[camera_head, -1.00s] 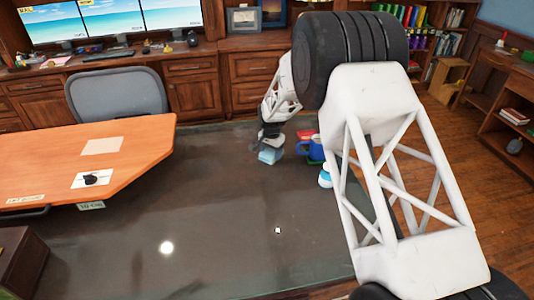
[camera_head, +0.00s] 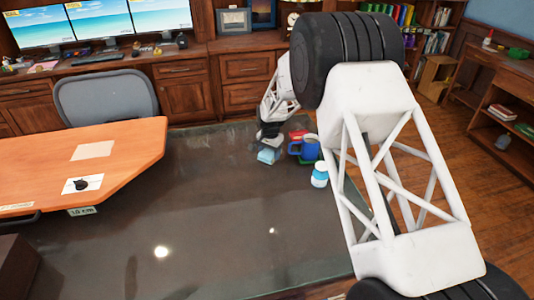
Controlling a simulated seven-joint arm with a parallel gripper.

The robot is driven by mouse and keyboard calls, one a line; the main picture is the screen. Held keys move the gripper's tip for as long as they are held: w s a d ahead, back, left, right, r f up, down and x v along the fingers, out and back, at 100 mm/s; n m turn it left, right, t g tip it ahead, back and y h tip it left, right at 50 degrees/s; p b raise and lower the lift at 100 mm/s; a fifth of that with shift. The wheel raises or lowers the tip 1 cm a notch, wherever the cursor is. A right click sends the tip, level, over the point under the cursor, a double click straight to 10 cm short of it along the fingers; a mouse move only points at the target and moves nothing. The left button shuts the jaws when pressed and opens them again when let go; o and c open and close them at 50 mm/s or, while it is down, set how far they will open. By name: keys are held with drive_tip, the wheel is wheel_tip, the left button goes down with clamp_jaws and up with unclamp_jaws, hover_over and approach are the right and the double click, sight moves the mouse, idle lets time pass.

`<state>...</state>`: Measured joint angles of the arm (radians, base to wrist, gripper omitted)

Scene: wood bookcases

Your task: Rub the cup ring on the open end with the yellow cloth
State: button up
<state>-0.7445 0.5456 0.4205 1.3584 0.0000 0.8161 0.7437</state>
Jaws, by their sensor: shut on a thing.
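My gripper (camera_head: 268,144) is small and far off, at the end of my white arm over the far part of the dark table (camera_head: 200,215). It is shut on a light-blue, block-like or folded thing (camera_head: 268,156), at or just above the tabletop; contact is unclear. I see no yellow cloth. A blue mug (camera_head: 310,148) stands just right of the gripper, with green under or beside it. I cannot make out a cup ring; bright spots on the tabletop look like reflections.
A white jar with a blue band (camera_head: 320,175) stands right of the mug, close to my arm. A red thing (camera_head: 298,134) lies behind the mug. An orange wooden desk (camera_head: 110,150) and grey chair (camera_head: 105,100) are at left. The near and middle tabletop is largely clear.

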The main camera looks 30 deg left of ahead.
sight(257, 159)
drive_tip(key=shift+w+d+f, duration=0.2)
drive_tip(key=shift+w+d, duration=0.75)
drive_tip(key=shift+d, duration=0.05)
drive_tip(key=shift+s+r, duration=0.1)
drive_tip(key=shift+s+a+r, duration=0.2)
drive_tip(key=shift+s+a, duration=1.2)
drive_tip(key=shift+a, duration=0.1)
drive_tip(key=shift+s+a, duration=0.1)
drive_tip(key=shift+a, duration=0.05)
drive_tip(key=shift+s+a+f, duration=0.15)
drive_tip(key=shift+s+a, duration=1.15)
drive_tip(key=shift+s, duration=0.05)
